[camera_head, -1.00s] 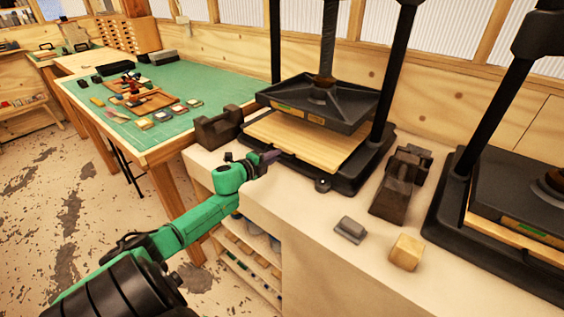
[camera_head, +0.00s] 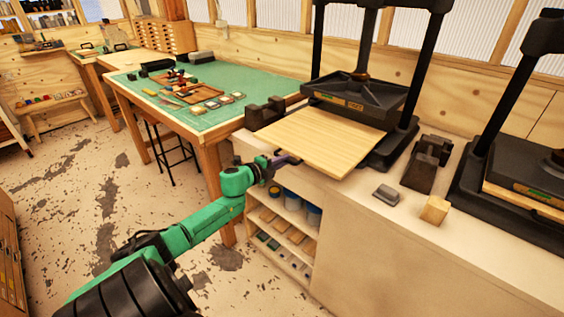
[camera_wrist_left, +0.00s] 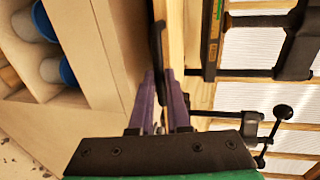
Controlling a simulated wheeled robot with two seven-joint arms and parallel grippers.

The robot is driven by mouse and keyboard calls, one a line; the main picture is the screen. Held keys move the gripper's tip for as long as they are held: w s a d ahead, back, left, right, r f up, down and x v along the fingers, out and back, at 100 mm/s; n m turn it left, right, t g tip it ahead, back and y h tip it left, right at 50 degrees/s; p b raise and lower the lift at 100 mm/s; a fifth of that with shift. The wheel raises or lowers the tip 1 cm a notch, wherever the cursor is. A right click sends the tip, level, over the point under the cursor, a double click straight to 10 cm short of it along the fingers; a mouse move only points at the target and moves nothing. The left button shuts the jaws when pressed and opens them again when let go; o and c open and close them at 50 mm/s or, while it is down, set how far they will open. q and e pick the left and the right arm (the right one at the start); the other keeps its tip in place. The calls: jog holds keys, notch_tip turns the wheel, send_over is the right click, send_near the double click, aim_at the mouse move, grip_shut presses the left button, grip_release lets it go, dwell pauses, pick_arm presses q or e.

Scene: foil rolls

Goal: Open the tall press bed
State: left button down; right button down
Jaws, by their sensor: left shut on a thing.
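The tall press (camera_head: 358,90) is a black frame with a thick screw and a raised dark platen, standing on the pale counter. Its bed (camera_head: 318,140) is a light wooden board that sticks well out of the press, past the counter's front edge. My left gripper (camera_head: 287,160) is at the bed's front edge. In the left wrist view my purple fingers (camera_wrist_left: 163,98) are closed around a dark handle (camera_wrist_left: 158,45) along the edge of the bed (camera_wrist_left: 176,40). The handle is mostly hidden in the head view. My right gripper is out of view.
A second black press (camera_head: 520,170) stands at the right. A dark clamp-like tool (camera_head: 427,163), a grey block (camera_head: 386,194) and a wooden block (camera_head: 434,210) lie on the counter. A green-topped table (camera_head: 200,110) is at the left. Open floor lies in front of the counter.

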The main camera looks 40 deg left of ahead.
pick_arm(q)
jog(key=shift+w, duration=0.1)
jog(key=c, duration=0.9)
grip_release()
jog(key=shift+a, duration=0.1)
jog(key=v, duration=1.4)
jog(key=shift+s+p, duration=0.3)
jog(key=shift+p, duration=0.15)
